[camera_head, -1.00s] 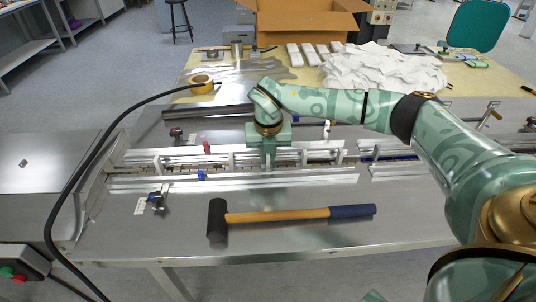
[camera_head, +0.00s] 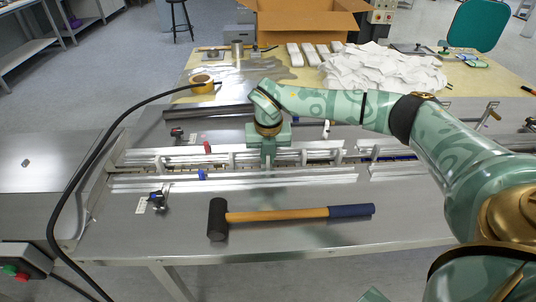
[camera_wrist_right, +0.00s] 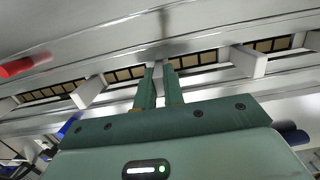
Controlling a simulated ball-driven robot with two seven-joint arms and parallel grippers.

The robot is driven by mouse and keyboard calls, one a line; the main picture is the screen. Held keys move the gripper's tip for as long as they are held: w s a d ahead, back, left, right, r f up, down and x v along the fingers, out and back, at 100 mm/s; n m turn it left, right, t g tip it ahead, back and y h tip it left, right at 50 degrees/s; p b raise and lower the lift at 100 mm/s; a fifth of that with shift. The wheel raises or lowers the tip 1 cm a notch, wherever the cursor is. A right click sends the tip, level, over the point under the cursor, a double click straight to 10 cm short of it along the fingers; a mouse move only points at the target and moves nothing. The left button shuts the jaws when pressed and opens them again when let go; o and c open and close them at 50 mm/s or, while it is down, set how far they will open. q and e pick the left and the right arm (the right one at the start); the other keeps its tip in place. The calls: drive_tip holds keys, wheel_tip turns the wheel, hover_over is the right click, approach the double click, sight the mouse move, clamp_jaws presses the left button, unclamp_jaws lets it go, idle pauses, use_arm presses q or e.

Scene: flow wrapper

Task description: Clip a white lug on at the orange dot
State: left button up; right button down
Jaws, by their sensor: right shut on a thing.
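My right gripper (camera_head: 268,163) reaches down from above into the long metal channel (camera_head: 140,164). In the right wrist view its two green fingers (camera_wrist_right: 159,82) are close together, shut on a small pale piece that looks like a white lug (camera_wrist_right: 158,73). The fingers hide most of it, and I cannot tell if it touches the chain below. Other white lugs stand along the channel, one to the left (camera_wrist_right: 88,92) and one to the right (camera_wrist_right: 248,61) of the fingers. I cannot make out the orange dot in either view. My left gripper is not in view.
A hammer (camera_head: 290,213) lies on the steel table in front of the channel. A red block (camera_head: 207,148) and a blue block (camera_head: 202,175) sit on the rails. A black cable (camera_head: 75,175) arcs at left. A cardboard box (camera_head: 305,25) and white pouches (camera_head: 385,70) are behind.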

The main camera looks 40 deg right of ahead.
drive_tip(key=shift+f, duration=0.1)
drive_tip(key=c, duration=1.4)
unclamp_jaws()
drive_tip(key=shift+c, duration=0.2)
use_arm(q)
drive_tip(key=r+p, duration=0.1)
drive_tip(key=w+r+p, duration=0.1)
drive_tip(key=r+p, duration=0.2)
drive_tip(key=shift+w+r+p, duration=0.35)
drive_tip(key=shift+p, duration=0.05)
use_arm(e)
wheel_tip(320, 180, up, 16)
drive_tip(key=s+a, duration=0.1)
drive_tip(key=shift+s, duration=0.35)
